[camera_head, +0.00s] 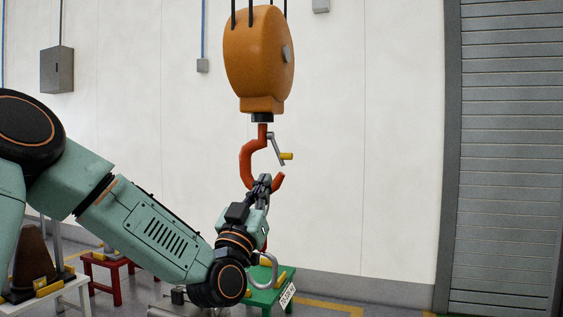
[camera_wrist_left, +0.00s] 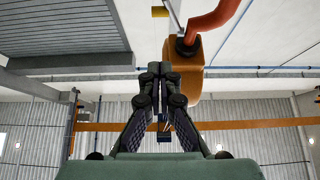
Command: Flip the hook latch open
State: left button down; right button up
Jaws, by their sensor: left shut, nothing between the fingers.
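A red-orange hook (camera_head: 246,160) hangs under the orange hoist block (camera_head: 258,58). Its thin grey latch (camera_head: 275,147) slants from the shank down toward the hook tip, with a yellow tab (camera_head: 287,156) pointing right. The latch's lower end shows just above the tip. My left gripper (camera_head: 264,180) points up at the bottom of the hook, below the latch, and overlaps the hook in this view; contact cannot be told. In the left wrist view its fingers (camera_wrist_left: 160,68) are together and empty. The yellow tab (camera_wrist_left: 159,12), latch and hook (camera_wrist_left: 214,20) show beyond the fingertips. My right gripper is out of view.
A green stand (camera_head: 270,296) with a label is below, partly behind my left arm, with a grey curved hook shape above it. A red stool (camera_head: 108,262) stands left. The air right of the hook is clear, before a wall and grey shutter (camera_head: 508,150).

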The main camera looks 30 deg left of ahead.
aim_at(281, 161)
pick_arm(q)
jog(key=p+x, duration=0.1)
jog(key=x, duration=0.2)
jog(key=f+x, duration=0.1)
jog(key=x, duration=0.3)
jog(key=w+p+x, duration=0.1)
jog(key=x, duration=0.3)
jog(key=shift+w+a+f+p, duration=0.1)
jog(key=shift+a+f+p, duration=0.05)
jog(key=shift+f+p, duration=0.2)
jog(key=shift+w+f, duration=0.15)
jog(key=shift+w, duration=0.5)
jog(key=shift+s, duration=0.1)
jog(key=shift+s, duration=0.15)
